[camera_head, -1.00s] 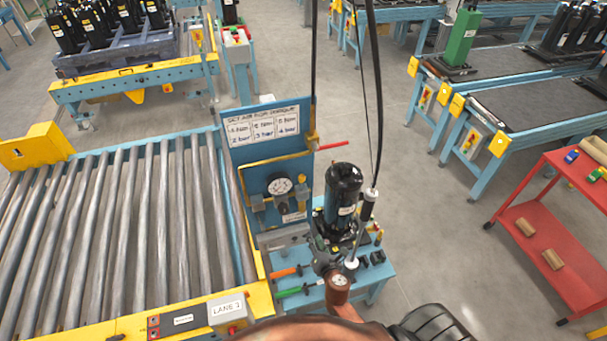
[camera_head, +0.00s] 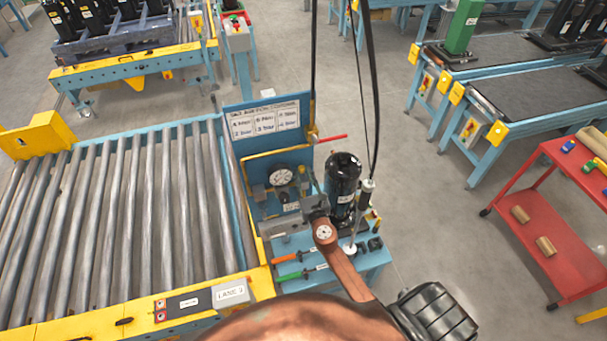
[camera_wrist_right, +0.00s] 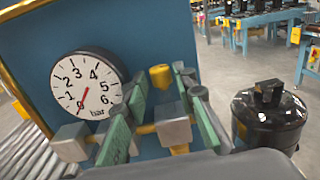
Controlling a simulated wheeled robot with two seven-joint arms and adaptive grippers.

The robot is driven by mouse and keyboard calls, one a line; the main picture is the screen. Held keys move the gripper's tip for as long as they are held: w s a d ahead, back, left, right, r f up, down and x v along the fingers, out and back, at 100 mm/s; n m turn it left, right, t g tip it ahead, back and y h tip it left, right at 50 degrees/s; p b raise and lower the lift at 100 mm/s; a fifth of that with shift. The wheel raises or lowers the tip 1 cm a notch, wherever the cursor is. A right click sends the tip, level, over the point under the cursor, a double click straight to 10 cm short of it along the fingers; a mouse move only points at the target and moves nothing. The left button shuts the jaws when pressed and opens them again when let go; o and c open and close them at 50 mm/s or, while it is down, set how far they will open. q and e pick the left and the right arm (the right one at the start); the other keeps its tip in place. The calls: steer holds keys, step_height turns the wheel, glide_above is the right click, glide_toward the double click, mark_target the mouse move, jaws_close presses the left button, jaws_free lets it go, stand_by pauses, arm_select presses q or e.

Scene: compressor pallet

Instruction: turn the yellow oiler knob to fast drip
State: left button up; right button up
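The yellow oiler knob (camera_wrist_right: 160,76) shows in the right wrist view, on the blue panel right of the gauge. In the head view my right gripper and arm hide most of the oiler. My right gripper (camera_wrist_right: 161,80) is open, with its two green-faced fingers on either side of the knob and gaps visible beside it; I cannot tell whether the tips reach past it. The right gripper also shows in the head view (camera_head: 314,204), in front of the panel's right part. My left gripper is not in view.
A round gauge (camera_wrist_right: 88,85) sits close left of the fingers. A black compressor (camera_head: 342,185) stands close right of the gripper. A sign board (camera_head: 264,118) rises above the panel. Orange and green-handled tools (camera_head: 290,276) lie below. A roller conveyor (camera_head: 130,220) fills the left.

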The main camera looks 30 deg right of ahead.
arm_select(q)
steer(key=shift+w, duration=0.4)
arm_select(e)
steer(key=shift+w+d, duration=0.1)
steer(key=shift+w, duration=0.05)
steer(key=shift+c, duration=0.2)
jaws_close()
arm_select(q)
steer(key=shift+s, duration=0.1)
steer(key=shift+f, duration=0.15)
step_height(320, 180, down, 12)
steer(key=b, duration=1.2)
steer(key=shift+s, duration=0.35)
arm_select(e)
steer(key=shift+d+n+y, duration=0.25)
steer(key=shift+n+y, duration=0.8)
steer(key=shift+y, duration=0.55)
steer(key=shift+d+n+y, duration=0.2)
steer(key=shift+n+y, duration=0.9)
steer(key=shift+y, duration=0.5)
steer(key=shift+d+n+y, duration=0.25)
steer(key=shift+n+y, duration=0.8)
steer(key=shift+y, duration=0.55)
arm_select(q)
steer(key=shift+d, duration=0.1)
